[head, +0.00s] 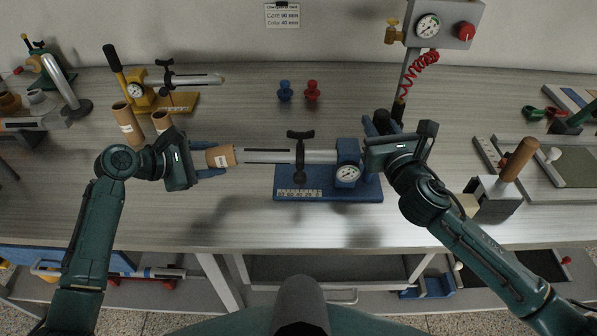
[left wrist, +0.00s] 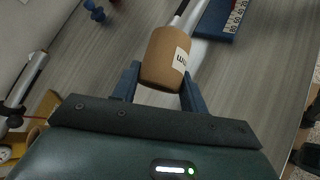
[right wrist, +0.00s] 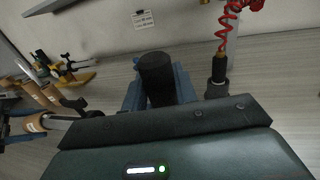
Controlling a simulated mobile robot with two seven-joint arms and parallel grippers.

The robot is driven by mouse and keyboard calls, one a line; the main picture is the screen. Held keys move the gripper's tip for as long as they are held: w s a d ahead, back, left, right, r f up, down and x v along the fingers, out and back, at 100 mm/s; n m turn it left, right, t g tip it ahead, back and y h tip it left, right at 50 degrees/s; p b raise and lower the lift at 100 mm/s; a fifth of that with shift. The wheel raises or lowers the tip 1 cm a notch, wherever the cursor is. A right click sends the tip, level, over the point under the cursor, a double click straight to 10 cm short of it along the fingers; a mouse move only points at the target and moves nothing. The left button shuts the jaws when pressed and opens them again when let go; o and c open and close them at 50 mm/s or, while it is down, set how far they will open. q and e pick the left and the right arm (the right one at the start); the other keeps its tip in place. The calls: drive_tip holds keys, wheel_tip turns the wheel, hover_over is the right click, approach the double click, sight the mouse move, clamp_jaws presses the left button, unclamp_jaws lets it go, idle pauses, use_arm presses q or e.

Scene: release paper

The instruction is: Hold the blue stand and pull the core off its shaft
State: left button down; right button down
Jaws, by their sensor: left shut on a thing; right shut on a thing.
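The blue stand (head: 328,190) sits mid-table, with a gauge (head: 347,174) and a black clamp knob (head: 300,136). Its grey shaft (head: 265,156) points left. The brown cardboard core (head: 220,157) is at the shaft's left end; I cannot tell how much shaft is inside. My left gripper (head: 203,160) is shut on the core, which also shows between its fingers in the left wrist view (left wrist: 166,55). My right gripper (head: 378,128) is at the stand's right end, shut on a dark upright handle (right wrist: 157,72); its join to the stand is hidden.
Brown cores (head: 128,122) and a yellow stand (head: 180,101) are at the left. Blue (head: 285,91) and red (head: 312,91) plugs stand behind the shaft. A gauge post with a red coiled hose (head: 420,72) is behind my right gripper. A block with a wooden handle (head: 497,190) stands at the right.

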use_arm(q)
drive_tip(key=shift+w+a+r, duration=0.1)
drive_tip(key=shift+a+r, duration=0.05)
drive_tip(key=shift+r, duration=0.1)
use_arm(e)
drive_tip(key=shift+s+a+f, duration=0.1)
drive_tip(key=shift+f, duration=0.05)
use_arm(q)
drive_tip(key=shift+a, duration=0.25)
drive_tip(key=shift+w+a+f, duration=0.1)
drive_tip(key=shift+a, duration=0.95)
drive_tip(key=shift+w+a, duration=0.1)
drive_tip(key=shift+a, duration=0.9)
use_arm(e)
drive_tip(key=c, duration=1)
unclamp_jaws()
drive_tip(key=s, duration=0.4)
drive_tip(key=s+d, duration=0.1)
drive_tip(key=s, duration=0.3)
drive_tip(key=s+d, duration=0.1)
drive_tip(key=s, duration=0.2)
drive_tip(key=shift+s+d, duration=0.15)
drive_tip(key=shift+s, duration=0.25)
